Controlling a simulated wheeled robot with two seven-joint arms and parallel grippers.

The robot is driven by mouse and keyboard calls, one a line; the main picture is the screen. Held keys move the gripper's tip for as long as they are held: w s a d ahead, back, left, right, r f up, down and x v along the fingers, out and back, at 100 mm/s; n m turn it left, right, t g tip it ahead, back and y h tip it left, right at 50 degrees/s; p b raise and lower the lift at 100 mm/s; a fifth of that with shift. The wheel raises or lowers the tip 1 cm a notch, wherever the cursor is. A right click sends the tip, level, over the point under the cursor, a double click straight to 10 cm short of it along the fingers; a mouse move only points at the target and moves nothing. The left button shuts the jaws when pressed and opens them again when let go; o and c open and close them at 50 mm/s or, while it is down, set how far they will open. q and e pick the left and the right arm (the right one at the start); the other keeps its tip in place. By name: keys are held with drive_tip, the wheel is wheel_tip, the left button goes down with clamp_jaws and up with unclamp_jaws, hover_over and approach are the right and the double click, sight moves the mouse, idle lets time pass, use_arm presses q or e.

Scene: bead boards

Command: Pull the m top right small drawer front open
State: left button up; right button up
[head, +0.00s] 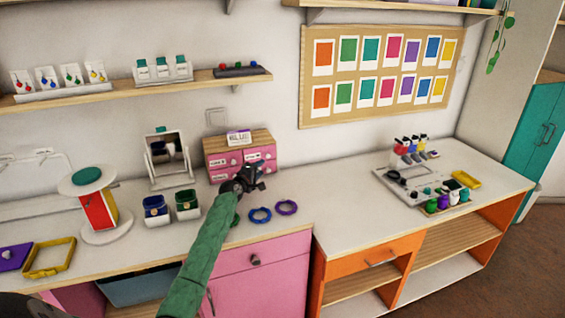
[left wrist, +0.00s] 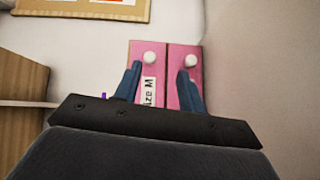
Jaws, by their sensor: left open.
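A small pink drawer box with a wooden top (head: 238,142) stands against the wall at the back of the counter. Its top right small drawer front (head: 262,153) has a pale knob. In the left wrist view, turned sideways, this front (left wrist: 138,62) is the left pink panel, with a white knob (left wrist: 150,57) and a label partly reading "ize M". My left gripper (head: 252,182) is open and empty before the box, covering part of its lower right. In the left wrist view its fingers (left wrist: 158,85) are apart, and the knob appears beyond and between them. My right gripper is not in view.
The lower drawer front with its knob (left wrist: 192,60) lies beside the target front. A mirror (head: 167,160) and bracelet boxes (head: 187,204) stand left of the drawer box. Blue and purple rings (head: 260,215) lie to the right.

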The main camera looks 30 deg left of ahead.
sight(267, 157)
use_arm(q)
drive_tip(key=w, duration=0.2)
drive_tip(key=w+n, duration=0.1)
drive_tip(key=w, duration=0.1)
drive_tip(key=w+a+r+n+p, duration=0.1)
drive_tip(key=shift+w+a+r+t+y, duration=0.1)
drive_tip(key=shift+w+t+y, duration=0.2)
drive_tip(key=shift+w, duration=1)
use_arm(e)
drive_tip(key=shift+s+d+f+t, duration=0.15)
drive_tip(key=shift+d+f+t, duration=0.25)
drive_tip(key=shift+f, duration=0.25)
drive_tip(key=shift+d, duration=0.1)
use_arm(q)
clamp_jaws()
